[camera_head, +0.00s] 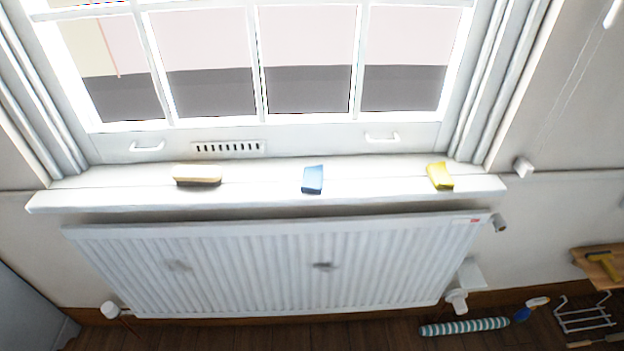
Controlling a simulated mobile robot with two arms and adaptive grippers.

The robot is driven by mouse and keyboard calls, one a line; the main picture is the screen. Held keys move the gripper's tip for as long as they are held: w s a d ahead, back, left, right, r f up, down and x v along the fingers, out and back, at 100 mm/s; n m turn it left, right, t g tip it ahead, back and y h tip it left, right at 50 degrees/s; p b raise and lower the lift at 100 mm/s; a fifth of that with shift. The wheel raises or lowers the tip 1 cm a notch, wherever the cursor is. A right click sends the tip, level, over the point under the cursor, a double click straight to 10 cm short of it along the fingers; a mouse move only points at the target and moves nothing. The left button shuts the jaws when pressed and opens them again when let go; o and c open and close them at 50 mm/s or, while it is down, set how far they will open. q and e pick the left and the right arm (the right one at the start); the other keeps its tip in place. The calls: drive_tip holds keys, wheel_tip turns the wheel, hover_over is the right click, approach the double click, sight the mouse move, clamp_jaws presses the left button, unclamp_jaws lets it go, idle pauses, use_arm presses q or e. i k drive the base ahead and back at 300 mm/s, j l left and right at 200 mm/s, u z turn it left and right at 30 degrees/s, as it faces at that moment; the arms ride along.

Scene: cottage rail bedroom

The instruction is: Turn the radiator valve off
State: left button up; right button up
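A white ribbed radiator (290,265) is mounted on the wall below the window sill. A rounded white knob (109,310) sits at its lower left corner, with a thin pipe running down from it. Another white valve-like fitting (457,300) is at its lower right corner, below a small white box (471,273). A small grey and white fitting (500,223) sticks out at the upper right corner. I cannot tell which way any knob is turned. Neither of my grippers is in view.
On the sill (260,190) lie a brush (197,176), a blue sponge (313,180) and a yellow sponge (440,176). A striped roll (464,327) and a spray bottle (530,308) lie at the floor's right. A wire rack (585,316) and wooden surface (600,262) stand far right.

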sight(459, 306)
drive_tip(key=z, duration=0.5)
drive_tip(key=l+z, duration=0.1)
drive_tip(key=z, duration=0.4)
drive_tip(key=i+z, duration=0.1)
drive_tip(key=z, duration=0.4)
drive_tip(key=u, duration=0.3)
drive_tip(key=i+l+u, duration=0.15)
drive_tip(key=l+u, duration=0.85)
drive_tip(key=l, duration=0.1)
